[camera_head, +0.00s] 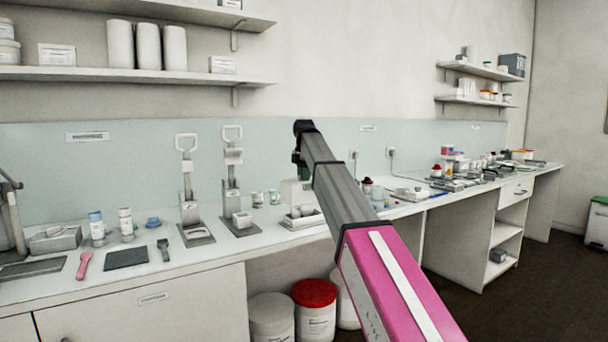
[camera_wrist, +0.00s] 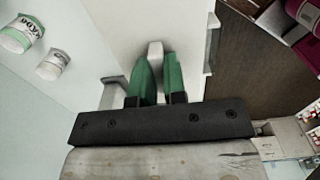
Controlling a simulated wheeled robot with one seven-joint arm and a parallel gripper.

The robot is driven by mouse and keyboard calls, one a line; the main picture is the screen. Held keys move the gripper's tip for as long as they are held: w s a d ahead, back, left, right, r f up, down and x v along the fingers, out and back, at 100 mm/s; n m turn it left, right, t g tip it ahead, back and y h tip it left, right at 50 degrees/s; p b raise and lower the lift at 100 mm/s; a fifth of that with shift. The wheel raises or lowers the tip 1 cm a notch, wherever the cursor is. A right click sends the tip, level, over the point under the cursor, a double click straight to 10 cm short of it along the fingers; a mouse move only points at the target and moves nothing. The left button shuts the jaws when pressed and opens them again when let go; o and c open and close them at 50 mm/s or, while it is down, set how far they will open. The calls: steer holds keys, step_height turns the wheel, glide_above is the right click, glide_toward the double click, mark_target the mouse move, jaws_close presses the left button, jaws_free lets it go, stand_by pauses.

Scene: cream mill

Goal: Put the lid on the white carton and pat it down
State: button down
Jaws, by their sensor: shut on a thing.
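My gripper (camera_wrist: 158,82) has green fingers and is shut on a small white piece (camera_wrist: 155,49), which shows between the fingertips. I cannot tell whether this piece belongs to a lid. A broad white surface (camera_wrist: 184,28) lies behind the fingers in the wrist view. In the head view my gripper is mostly hidden behind my arm, with a bit of green showing above a white block-like thing (camera_head: 291,192) on the counter. I cannot tell whether that thing is the white carton, and no separate lid can be made out.
Two presses with upright handles (camera_head: 187,190) (camera_head: 232,180) stand left of my arm. Small jars (camera_head: 258,199) stand between them and my gripper; labelled jars (camera_wrist: 22,34) show in the wrist view. A dark mat (camera_head: 126,257) lies at the left front. Shelves (camera_head: 150,75) overhang the counter.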

steer(key=shift+f, duration=3.25)
stand_by(1.3)
jaws_free()
stand_by(0.5)
steer(key=shift+r, duration=0.1)
steer(key=shift+r, duration=3.45)
